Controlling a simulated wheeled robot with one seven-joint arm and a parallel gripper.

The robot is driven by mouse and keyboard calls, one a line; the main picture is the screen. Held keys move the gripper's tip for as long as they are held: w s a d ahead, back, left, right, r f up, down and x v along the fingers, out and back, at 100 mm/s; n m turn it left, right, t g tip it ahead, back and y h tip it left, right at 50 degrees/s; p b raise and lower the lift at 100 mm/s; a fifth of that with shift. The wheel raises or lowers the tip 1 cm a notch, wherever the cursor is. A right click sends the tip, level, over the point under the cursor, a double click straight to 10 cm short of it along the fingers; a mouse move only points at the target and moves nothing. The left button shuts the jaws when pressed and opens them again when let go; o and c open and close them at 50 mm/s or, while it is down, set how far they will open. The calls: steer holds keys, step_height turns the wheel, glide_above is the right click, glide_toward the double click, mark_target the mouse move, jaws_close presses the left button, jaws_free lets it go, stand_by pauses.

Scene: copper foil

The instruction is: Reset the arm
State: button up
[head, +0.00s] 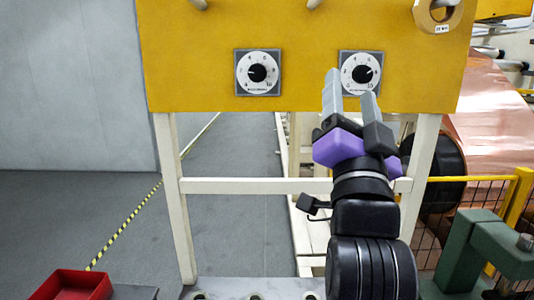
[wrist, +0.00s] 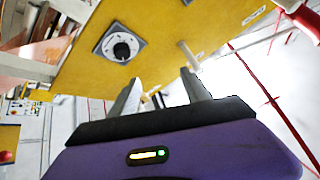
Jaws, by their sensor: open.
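My arm rises at the right of the head view, and my gripper (head: 351,85) is raised in front of the yellow panel (head: 305,65). Its two grey fingers overlap the lower part of the right dial (head: 362,72) in that view. In the wrist view the gripper (wrist: 158,85) has its fingers apart with nothing between them. A second dial (head: 257,72) with a black knob sits to the left on the panel. One dial (wrist: 119,44) shows in the wrist view, left of the fingers. I cannot tell whether the fingers touch the panel.
A white frame (head: 255,186) carries the panel. A red bin (head: 78,286) stands at the lower left. A green machine part (head: 483,250) and a yellow fence (head: 516,200) are at the right, with a copper roll (head: 490,115) behind. Grey floor (head: 80,215) at left is open.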

steer(key=s+d+f+n+g+y, duration=0.1)
steer(key=s+f+n+y, duration=0.45)
steer(key=f, duration=0.75)
steer(key=s+f+n+g+y, duration=0.1)
steer(key=s+f+n+y, duration=0.2)
steer(key=s+f+n, duration=0.8)
steer(key=s+d+f+m+g+h, duration=0.2)
steer(key=s+d+f+m+g, duration=0.1)
steer(key=s+f, duration=0.8)
steer(key=s+d+f+m+g+h, duration=0.2)
steer(key=s+f+m+g, duration=0.3)
steer(key=s+f, duration=0.6)
steer(key=s+d, duration=0.1)
steer(key=s, duration=0.2)
steer(key=shift+d, duration=0.2)
